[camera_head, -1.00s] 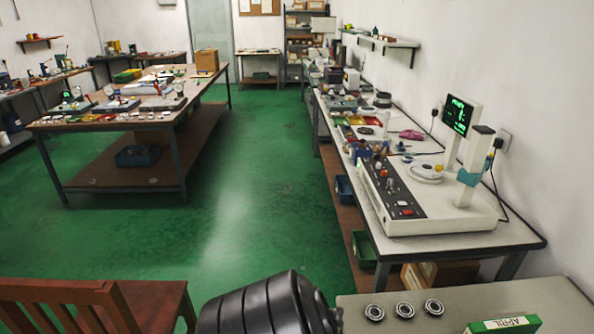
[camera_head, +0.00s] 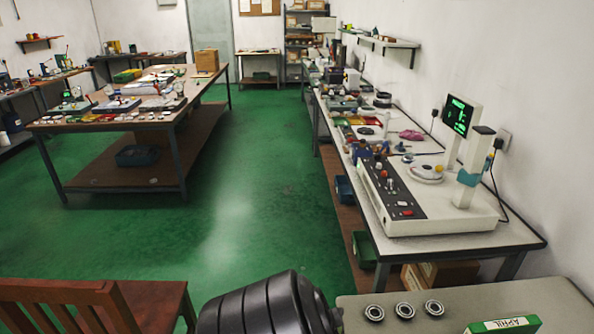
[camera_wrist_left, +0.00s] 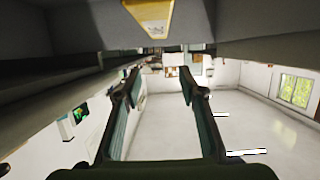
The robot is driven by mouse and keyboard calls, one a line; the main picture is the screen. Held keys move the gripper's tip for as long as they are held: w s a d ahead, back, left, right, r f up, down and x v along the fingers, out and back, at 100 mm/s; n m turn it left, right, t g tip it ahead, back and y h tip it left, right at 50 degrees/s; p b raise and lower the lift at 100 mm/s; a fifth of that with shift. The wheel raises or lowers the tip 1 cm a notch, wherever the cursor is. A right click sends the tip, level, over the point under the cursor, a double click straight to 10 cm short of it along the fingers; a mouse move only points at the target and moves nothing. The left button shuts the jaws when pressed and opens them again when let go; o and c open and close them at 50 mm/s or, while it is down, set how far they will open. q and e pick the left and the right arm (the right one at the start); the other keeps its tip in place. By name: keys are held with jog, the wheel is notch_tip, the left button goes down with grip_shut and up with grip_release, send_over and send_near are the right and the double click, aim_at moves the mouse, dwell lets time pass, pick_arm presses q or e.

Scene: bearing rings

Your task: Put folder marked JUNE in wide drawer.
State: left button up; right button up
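No folder marked JUNE shows in either view. A green folder marked APRIL (camera_head: 503,325) lies on the near grey table at the bottom right of the head view, partly cut off by the frame. No wide drawer can be made out. My left gripper (camera_wrist_left: 158,75) shows in the left wrist view with its two fingers apart and nothing between them. It points into the room, clear of any surface. Neither gripper shows in the head view.
Several bearing rings (camera_head: 404,311) lie on the near table (camera_head: 465,300). A white bench device (camera_head: 440,205) stands on the long right bench. A wooden chair (camera_head: 75,305) is at bottom left. Green floor (camera_head: 255,190) lies open between the benches.

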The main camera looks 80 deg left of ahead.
pick_arm(q)
jog(key=p+v, duration=0.4)
jog(key=v, duration=0.5)
jog(key=shift+d+p, duration=0.35)
